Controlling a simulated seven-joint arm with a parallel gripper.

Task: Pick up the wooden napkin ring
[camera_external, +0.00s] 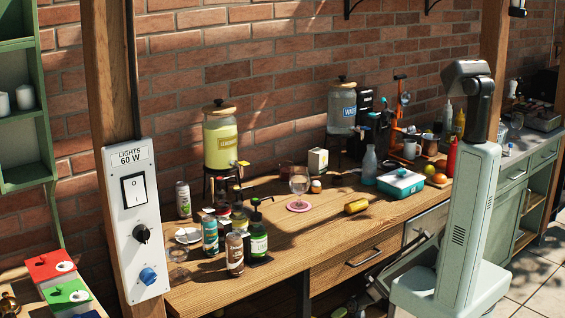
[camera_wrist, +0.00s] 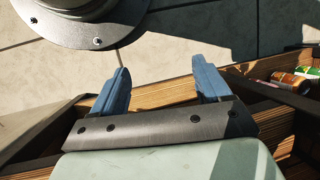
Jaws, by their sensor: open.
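My gripper (camera_wrist: 164,82) shows in the wrist view with its two blue fingers wide apart and nothing between them. Paving and wooden slats lie behind the fingers. In the external view I cannot make out my gripper's fingers. A small brownish round thing (camera_external: 316,187) sits on the table, just right of the stemmed glass (camera_external: 299,181). It may be the wooden napkin ring, but it is too small to tell. No napkin ring shows in the wrist view.
The wooden table (camera_external: 335,231) has free room at its front middle. A yellow cylinder (camera_external: 356,206) lies there. Bottles and cans crowd the left, including a green-labelled bottle (camera_external: 258,237). A teal box (camera_external: 400,183) and a lemonade dispenser (camera_external: 221,140) stand farther back.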

